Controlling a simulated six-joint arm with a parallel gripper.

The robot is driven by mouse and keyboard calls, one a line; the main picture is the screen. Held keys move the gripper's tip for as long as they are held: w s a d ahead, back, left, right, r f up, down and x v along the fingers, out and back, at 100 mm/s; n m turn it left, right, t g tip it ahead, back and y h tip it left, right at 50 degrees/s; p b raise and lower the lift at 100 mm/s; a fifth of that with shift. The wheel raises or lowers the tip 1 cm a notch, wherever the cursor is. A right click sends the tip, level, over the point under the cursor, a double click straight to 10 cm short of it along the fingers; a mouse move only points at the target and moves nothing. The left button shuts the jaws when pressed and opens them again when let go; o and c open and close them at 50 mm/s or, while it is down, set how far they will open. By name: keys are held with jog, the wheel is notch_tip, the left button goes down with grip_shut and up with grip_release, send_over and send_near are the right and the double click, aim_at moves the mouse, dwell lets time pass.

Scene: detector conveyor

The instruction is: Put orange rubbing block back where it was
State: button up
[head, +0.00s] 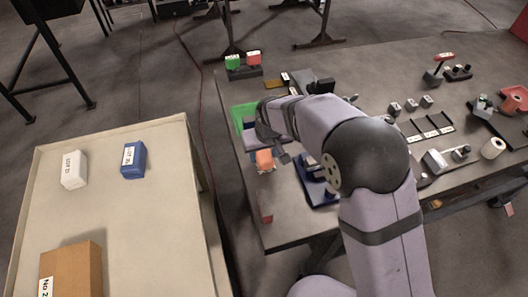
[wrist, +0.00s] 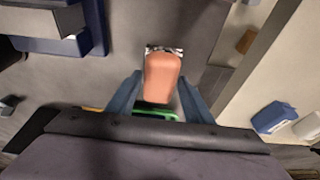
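The orange rubbing block (wrist: 162,78) lies between the two fingers of my gripper (wrist: 160,80) in the wrist view. The fingertips meet its two long sides, and the gripper looks shut on it. A ragged white and grey patch shows at the block's far end. In the head view the orange block (head: 264,157) is at the left end of the dark workbench (head: 290,232), beside a finger of my gripper (head: 274,158). My wrist partly covers that area. I cannot tell how high the block is above the bench.
A green tray (head: 237,113) is just behind my gripper. A separate pale table (head: 120,215) at left holds white and blue boxes and a brown carton.

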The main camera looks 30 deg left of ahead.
jog(key=shift+o, duration=0.5)
jog(key=shift+s+r, duration=0.1)
jog(key=shift+r, duration=0.65)
jog(key=b+v, duration=0.2)
jog(key=v, duration=0.9)
jog(key=shift+b, duration=0.4)
jog(key=shift+d+f, duration=0.1)
